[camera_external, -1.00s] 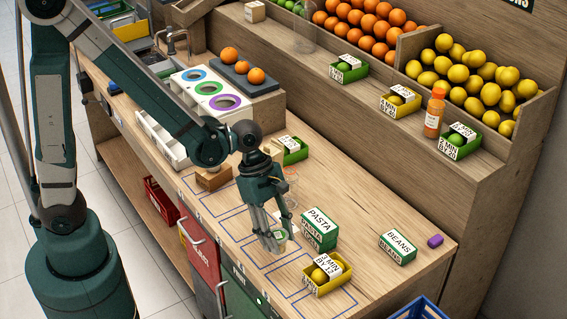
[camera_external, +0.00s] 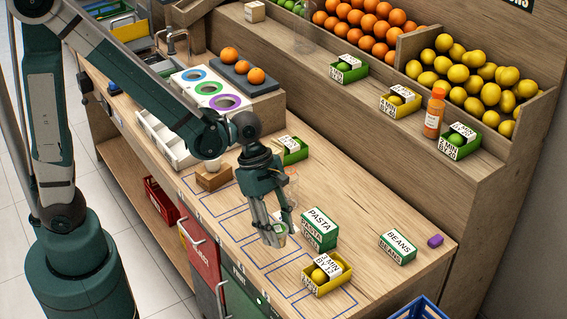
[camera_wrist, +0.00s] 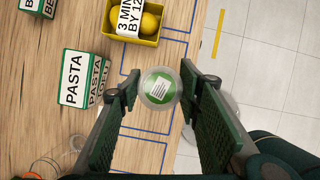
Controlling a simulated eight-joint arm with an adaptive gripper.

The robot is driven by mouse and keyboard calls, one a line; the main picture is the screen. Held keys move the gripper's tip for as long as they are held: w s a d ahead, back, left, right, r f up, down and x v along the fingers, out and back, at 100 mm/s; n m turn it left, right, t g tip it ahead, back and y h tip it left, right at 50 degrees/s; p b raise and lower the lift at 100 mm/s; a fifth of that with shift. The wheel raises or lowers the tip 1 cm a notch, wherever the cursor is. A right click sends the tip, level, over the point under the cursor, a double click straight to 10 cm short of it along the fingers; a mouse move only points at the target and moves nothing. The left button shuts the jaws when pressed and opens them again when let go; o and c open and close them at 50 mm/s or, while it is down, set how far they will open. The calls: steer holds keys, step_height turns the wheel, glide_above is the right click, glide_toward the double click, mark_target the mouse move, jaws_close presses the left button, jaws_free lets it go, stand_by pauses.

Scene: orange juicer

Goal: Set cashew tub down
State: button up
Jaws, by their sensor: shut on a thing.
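The cashew tub (camera_wrist: 160,88) is a small clear round tub with a green and white label on top. It sits between the two fingers of my gripper (camera_wrist: 159,88) in the wrist view, and the gripper is shut on it. In the external view the tub (camera_external: 280,229) shows partly behind my fingertips (camera_external: 275,238), over the front part of the wooden counter (camera_external: 360,225). The tub appears to be held above the blue outlined rectangles; its exact height is hard to tell. Its lower part is hidden.
A green pasta box (camera_external: 319,230) stands close to the right of my gripper. A yellow lemon box (camera_external: 327,274) sits nearer the counter's front edge. A green beans box (camera_external: 397,247) stands farther right.

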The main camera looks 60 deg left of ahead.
steer(key=shift+n+t, duration=0.3)
steer(key=shift+n, duration=0.6)
steer(key=w, duration=1.2)
steer(key=w+r, duration=0.1)
steer(key=w, duration=0.5)
steer(key=shift+w+a+p, duration=0.35)
steer(key=w+a+n, duration=0.1)
steer(key=w+a, duration=0.2)
steer(key=w, duration=1.2)
steer(key=shift+w+a+f+n+t+y, duration=0.15)
steer(key=shift+w+f+n+t+y, duration=0.1)
steer(key=shift+f+n+t+y, duration=0.1)
steer(key=shift+f, duration=3.1)
steer(key=shift+f, duration=0.15)
steer(key=shift+f, duration=1.75)
steer(key=shift+f, duration=0.2)
